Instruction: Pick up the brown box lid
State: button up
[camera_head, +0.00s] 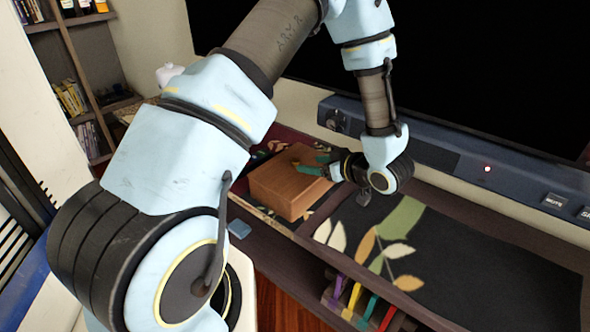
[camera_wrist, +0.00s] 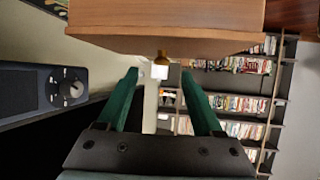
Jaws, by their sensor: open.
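The brown wooden box (camera_head: 287,183) sits on the dark shelf top in the head view, beneath the dark screen. Its lid cannot be told apart clearly from its body. My gripper (camera_head: 312,165) is at the box's upper right side, its green fingers close to or over the top; contact cannot be told. In the wrist view the brown box (camera_wrist: 165,20) fills the upper middle, beyond the fingertips. My gripper (camera_wrist: 163,85) is open there, with nothing between its two green fingers.
A dark blue panel with a dial (camera_head: 450,155) runs along the back, below the large black screen (camera_head: 440,65). A leaf-patterned runner (camera_head: 470,260) lies right of the box, mostly clear. Several coloured upright pieces (camera_head: 358,300) stand at the front. Bookshelves (camera_head: 75,85) stand at the far left.

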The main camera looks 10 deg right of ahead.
aim_at(296, 160)
jog(key=x, duration=0.2)
jog(key=shift+w+a+f, duration=0.1)
jog(key=shift+w+a, duration=0.05)
jog(key=shift+w, duration=0.15)
jog(key=x, duration=0.1)
jog(key=p+x, duration=0.2)
jog(key=x, duration=0.1)
jog(key=shift+a+r, duration=0.25)
jog(key=shift+a, duration=0.05)
jog(key=shift+w+a+f, duration=0.2)
jog(key=shift+w+f, duration=0.1)
jog(key=shift+w, duration=0.2)
grip_shut()
